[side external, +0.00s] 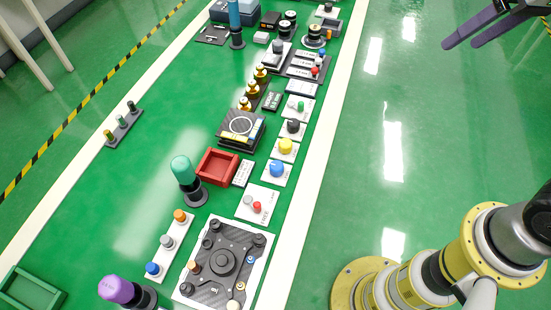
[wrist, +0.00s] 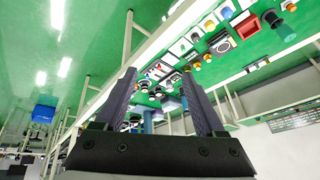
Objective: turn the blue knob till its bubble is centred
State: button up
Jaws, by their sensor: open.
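A blue knob (side external: 277,168) stands on a small white plate towards the right side of the green bench. Another blue knob (side external: 153,268) is on a white strip with a grey and an orange knob, nearer the front. A dark square unit (side external: 240,126) with a pale ring and yellow and blue strips lies up and left of the first knob. It may carry the bubble levels, but no bubble can be made out. My gripper (side external: 474,25) is open and empty, over the floor right of the bench, far from both knobs. Its two fingers also show in the wrist view (wrist: 158,85).
A yellow knob (side external: 286,147) and a black knob (side external: 293,127) stand just beyond the blue one. A red tray (side external: 217,167) and a green-topped post (side external: 182,170) are to its left. A dark knobbed panel (side external: 222,262) is in front.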

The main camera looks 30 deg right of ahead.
jog(key=w+a+f+g, duration=0.2)
jog(key=w+a, duration=0.6)
jog(key=w, duration=0.1)
jog(key=n+g, duration=0.3)
jog(key=n, duration=0.1)
send_over(277, 165)
notch_tip(277, 165, down, 18)
jog(key=shift+h, duration=0.3)
notch_tip(277, 165, down, 14)
jog(key=shift+r, duration=0.25)
jog(key=shift+c, duration=0.2)
grip_shut()
